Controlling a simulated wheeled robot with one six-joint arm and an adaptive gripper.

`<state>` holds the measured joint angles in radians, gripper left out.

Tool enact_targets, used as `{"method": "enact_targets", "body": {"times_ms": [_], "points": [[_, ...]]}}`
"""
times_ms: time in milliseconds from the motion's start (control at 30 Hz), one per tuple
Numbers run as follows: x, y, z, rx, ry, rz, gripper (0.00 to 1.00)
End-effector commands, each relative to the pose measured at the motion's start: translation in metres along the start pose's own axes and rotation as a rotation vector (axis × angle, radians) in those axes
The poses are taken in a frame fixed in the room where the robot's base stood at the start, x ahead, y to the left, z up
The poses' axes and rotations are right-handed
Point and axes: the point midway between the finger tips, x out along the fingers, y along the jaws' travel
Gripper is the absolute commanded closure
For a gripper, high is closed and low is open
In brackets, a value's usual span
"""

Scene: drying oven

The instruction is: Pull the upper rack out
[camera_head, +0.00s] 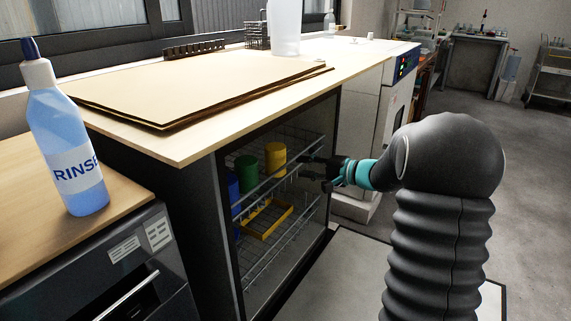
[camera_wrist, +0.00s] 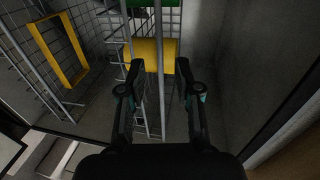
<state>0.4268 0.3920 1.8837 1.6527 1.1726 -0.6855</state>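The upper rack (camera_head: 262,189) is a grey wire shelf inside the open-fronted drying oven (camera_head: 213,200). It holds a yellow container (camera_head: 275,158), a green container (camera_head: 246,172) and a blue container (camera_head: 233,190). My gripper (camera_head: 308,168) is at the right part of the rack's front rail. In the wrist view my gripper (camera_wrist: 158,68) has its two fingers spread apart. A rack bar (camera_wrist: 160,100) runs between them, with a gap to each finger. The yellow container (camera_wrist: 150,50) shows just beyond the fingertips. Exact depth of the bar between the fingers is hard to tell.
A lower rack (camera_head: 255,268) carries a yellow open frame (camera_head: 268,220), also in the wrist view (camera_wrist: 58,52). A wooden top (camera_head: 350,70) with flat boards (camera_head: 190,90) lies over the oven. A rinse bottle (camera_head: 66,145) stands left. Floor at right is clear.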

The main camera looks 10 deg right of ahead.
Motion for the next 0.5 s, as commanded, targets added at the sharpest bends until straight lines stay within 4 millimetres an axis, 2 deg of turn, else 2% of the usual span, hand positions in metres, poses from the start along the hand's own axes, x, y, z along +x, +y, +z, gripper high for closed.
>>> {"method": "enact_targets", "body": {"times_ms": [33, 200, 333, 500], "points": [[0.011, -0.001, 0.001, 0.000, -0.004, 0.001, 0.67], [0.040, 0.000, 0.001, -0.001, -0.003, 0.002, 0.67], [0.057, -0.001, 0.001, -0.001, -0.002, 0.001, 0.67], [0.068, 0.000, 0.000, 0.001, 0.000, 0.001, 0.67]]}}
